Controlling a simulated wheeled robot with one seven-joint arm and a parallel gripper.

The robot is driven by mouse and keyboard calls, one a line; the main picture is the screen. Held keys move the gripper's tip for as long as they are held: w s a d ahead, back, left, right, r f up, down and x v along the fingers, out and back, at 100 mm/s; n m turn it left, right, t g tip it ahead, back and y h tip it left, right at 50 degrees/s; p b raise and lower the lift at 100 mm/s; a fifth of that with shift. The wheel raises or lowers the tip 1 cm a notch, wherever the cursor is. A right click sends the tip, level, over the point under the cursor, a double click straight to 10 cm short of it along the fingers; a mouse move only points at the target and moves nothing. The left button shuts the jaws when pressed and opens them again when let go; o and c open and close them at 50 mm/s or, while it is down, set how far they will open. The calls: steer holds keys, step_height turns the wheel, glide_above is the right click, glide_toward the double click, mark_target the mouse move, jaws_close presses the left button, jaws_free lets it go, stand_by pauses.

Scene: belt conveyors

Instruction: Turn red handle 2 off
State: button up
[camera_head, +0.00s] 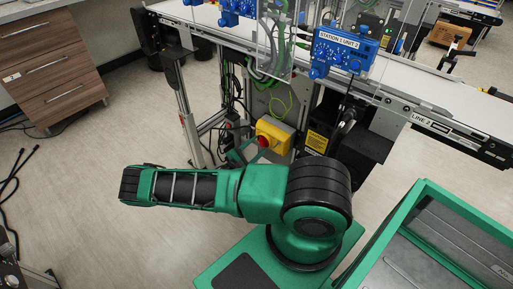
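A yellow switch box (275,135) sits low under the conveyor, near the middle of the view. A round red handle (264,141) is on its left front face. Its turn position is too small to tell, and no number 2 can be read on it. My green and black arm stretches left across the view, just below the box. A small green part shows behind the arm, close under the box; I cannot tell what it is. My gripper's fingers do not show, and the arm may hide them.
The conveyor (420,84) marked LINE 2 runs above the box. Blue station units (341,55) sit along its edge. A black device with a yellow label (318,140) stands right of the box. Wooden drawers (50,75) stand at left. Floor (90,135) is clear between drawers and conveyor legs.

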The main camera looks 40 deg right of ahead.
steer(key=shift+s, duration=0.1)
steer(key=s+a, duration=0.1)
steer(key=a, duration=0.9)
steer(key=shift+s+a, duration=0.2)
steer(key=shift+a, duration=0.1)
steer(key=s+r+m+g+y, duration=0.45)
steer(key=r+m+y, duration=0.2)
steer(key=r, duration=0.75)
steer(key=s+r+m+g+y, duration=0.3)
steer(key=s+r+m+y, duration=0.35)
steer(key=r, duration=0.75)
steer(key=s+a+r+m+t+y, duration=0.2)
steer(key=s+r, duration=0.5)
steer(key=s, duration=0.1)
steer(key=s+a+r+m+t+y, duration=0.2)
steer(key=s+a+r+t+y, duration=0.1)
steer(key=s+r, duration=0.5)
steer(key=shift+s+a, duration=0.2)
steer(key=shift+s, duration=0.4)
